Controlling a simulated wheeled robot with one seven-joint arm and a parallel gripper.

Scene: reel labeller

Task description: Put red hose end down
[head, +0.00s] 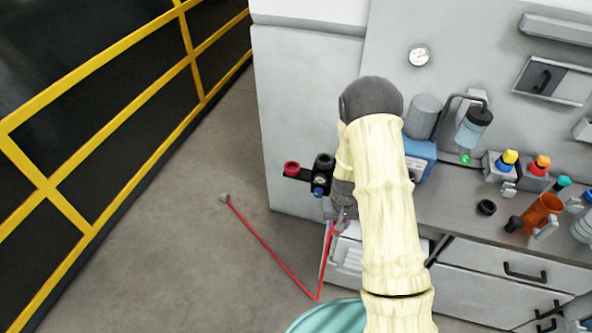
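The red hose (268,246) runs from a small grey block on the floor to a low bend, then rises steeply to my gripper. My gripper (342,217) points down beside the left end of the bench, partly hidden by my own arm. The red hose end (340,227) is at the fingertips and looks held there, above the floor. The fingers are small in the picture and the exact grip is hard to make out.
A bracket with a red fitting (291,168), a black fitting (323,164) and a blue one (319,187) juts from the cabinet's left side. A teal round object (325,318) stands below. Bottles stand on the bench (455,205).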

